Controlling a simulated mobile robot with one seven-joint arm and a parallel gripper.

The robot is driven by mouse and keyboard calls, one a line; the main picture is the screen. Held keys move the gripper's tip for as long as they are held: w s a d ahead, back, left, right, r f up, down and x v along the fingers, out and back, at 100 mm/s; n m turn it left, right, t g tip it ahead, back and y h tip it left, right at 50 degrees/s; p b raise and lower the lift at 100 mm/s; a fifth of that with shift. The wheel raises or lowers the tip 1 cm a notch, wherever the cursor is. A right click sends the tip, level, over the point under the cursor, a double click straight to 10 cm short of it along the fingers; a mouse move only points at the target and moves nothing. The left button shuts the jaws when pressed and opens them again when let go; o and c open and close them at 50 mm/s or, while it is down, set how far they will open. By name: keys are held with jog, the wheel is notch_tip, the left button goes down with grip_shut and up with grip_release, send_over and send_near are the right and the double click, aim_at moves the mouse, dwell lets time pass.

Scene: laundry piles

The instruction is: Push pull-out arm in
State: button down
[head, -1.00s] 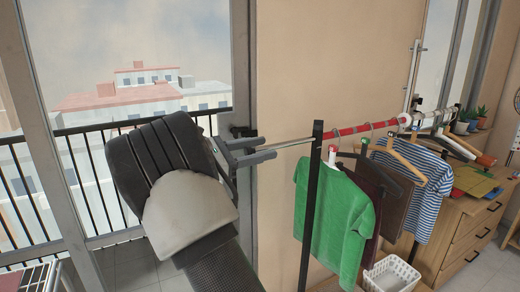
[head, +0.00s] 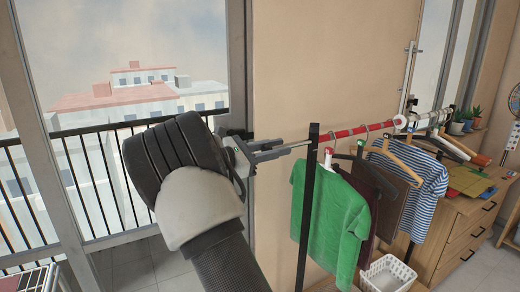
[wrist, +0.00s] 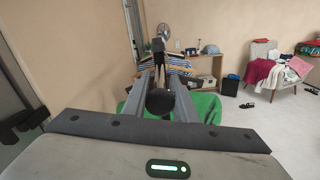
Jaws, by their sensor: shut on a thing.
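The pull-out arm (head: 298,145) is a thin metal rod at the left end of the clothes rack, beside its black post (head: 307,210). Only a short length shows between my gripper and the post. My gripper (head: 288,149) comes from the left, level with the rod, its fingers close to the post. In the wrist view, a dark round end of the pull-out arm (wrist: 160,102) sits between the two grey fingers. My gripper is shut on it. The fingers hide part of the rod.
A red-and-white rail (head: 350,131) carries a green shirt (head: 330,215), a striped shirt (head: 425,170) and wooden hangers. A white basket (head: 388,274) stands below. A wooden dresser (head: 465,225) is at the right. A balcony railing (head: 90,175) lies beyond the glass at left.

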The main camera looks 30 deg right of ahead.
aim_at(293, 145)
jog(key=d, duration=0.5)
jog(key=shift+w+d, duration=0.1)
jog(key=shift+d, duration=0.25)
jog(key=c, duration=1.4)
grip_release()
jog(key=shift+c, duration=0.2)
jog(key=a+b, duration=0.1)
jog(key=a, duration=1.6)
jog(key=shift+s+a, duration=0.25)
jog(key=shift+s, duration=0.05)
